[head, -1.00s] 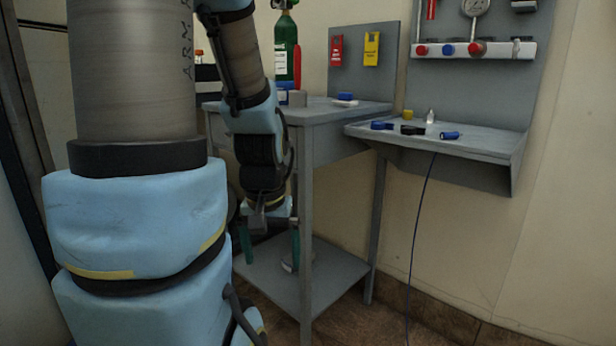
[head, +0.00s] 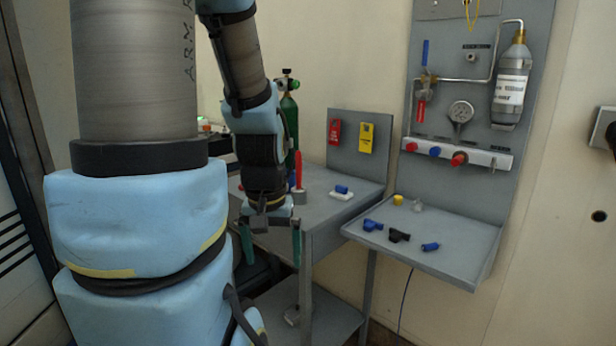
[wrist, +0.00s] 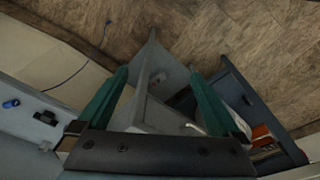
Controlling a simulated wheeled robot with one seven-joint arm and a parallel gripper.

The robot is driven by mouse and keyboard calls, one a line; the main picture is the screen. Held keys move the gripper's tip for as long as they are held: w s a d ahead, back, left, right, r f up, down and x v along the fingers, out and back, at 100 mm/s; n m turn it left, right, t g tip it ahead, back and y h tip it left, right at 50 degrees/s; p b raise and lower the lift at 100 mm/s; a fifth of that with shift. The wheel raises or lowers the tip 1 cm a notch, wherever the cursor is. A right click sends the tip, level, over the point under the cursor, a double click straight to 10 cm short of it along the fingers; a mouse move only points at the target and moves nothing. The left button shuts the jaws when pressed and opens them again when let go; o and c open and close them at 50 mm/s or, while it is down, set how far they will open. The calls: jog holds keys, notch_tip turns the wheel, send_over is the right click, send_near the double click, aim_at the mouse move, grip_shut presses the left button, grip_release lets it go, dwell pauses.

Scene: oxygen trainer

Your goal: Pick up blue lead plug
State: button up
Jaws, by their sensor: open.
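Two blue plug-like pieces lie on the small grey wall shelf: a left one (head: 372,225) and a right one (head: 430,247). A black piece (head: 399,236) lies between them. I cannot tell which blue piece is the lead plug. In the wrist view, a blue piece (wrist: 11,103) and the black piece (wrist: 45,117) show at the far left. My gripper (head: 271,245) is open and empty, pointing down in front of the grey table, well left of the shelf. Its green fingers (wrist: 158,75) are spread apart in the wrist view.
The grey table (head: 335,210) carries a blue piece on a white base (head: 341,191) and a red-topped item. A green cylinder (head: 289,120) stands behind. A yellow piece (head: 398,200) sits at the shelf's back. A thin cable hangs below the shelf (head: 440,265).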

notch_tip(320, 180, up, 10)
jog(key=p, duration=0.8)
